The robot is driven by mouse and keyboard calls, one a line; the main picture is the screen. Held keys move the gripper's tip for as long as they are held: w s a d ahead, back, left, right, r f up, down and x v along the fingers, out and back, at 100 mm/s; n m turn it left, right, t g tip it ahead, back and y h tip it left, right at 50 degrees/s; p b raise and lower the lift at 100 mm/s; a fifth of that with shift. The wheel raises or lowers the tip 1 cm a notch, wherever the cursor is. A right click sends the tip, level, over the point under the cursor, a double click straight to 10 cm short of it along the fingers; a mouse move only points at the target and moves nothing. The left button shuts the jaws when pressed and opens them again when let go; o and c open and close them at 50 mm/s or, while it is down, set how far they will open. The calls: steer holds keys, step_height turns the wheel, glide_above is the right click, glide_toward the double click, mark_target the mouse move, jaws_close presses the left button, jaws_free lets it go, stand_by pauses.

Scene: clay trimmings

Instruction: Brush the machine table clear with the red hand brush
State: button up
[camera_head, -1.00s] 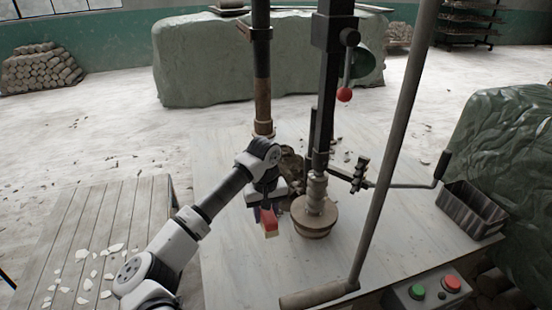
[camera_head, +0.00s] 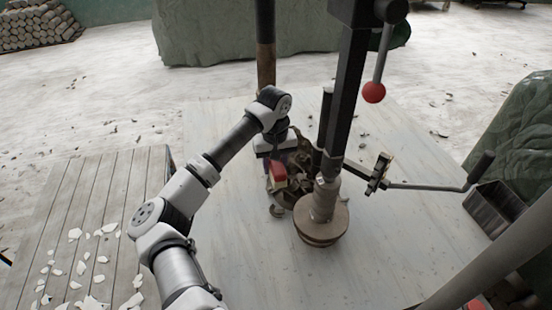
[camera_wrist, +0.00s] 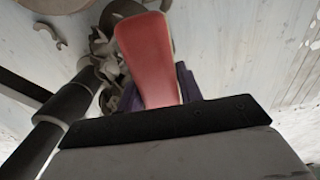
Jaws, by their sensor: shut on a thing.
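The machine table (camera_head: 250,260) is a pale board with clay trimmings (camera_head: 300,185) heaped behind and left of the round clay-coloured wheel (camera_head: 322,222). A few loose bits lie in front of the heap, and the trimmings also show in the wrist view (camera_wrist: 104,58). My gripper (camera_head: 274,160) is shut on the red hand brush (camera_head: 278,174), just left of the heap. In the wrist view the brush's red handle (camera_wrist: 148,62) sticks out from the jaws. Its bristles are hidden.
The machine's dark column and red-knobbed lever (camera_head: 373,92) rise right of my gripper. A crank handle (camera_head: 430,187) reaches right towards a metal bin (camera_head: 495,212). A slatted platform (camera_head: 70,215) with white shards lies left. The table's front left is clear.

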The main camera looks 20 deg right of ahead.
mark_target(275, 192)
steer(key=shift+f+b, duration=1.45)
steer(key=shift+f, duration=2.6)
steer(key=o, duration=0.4)
steer(key=shift+c, duration=1.2)
steer(key=shift+f+b, duration=0.3)
steer(key=shift+b, duration=0.05)
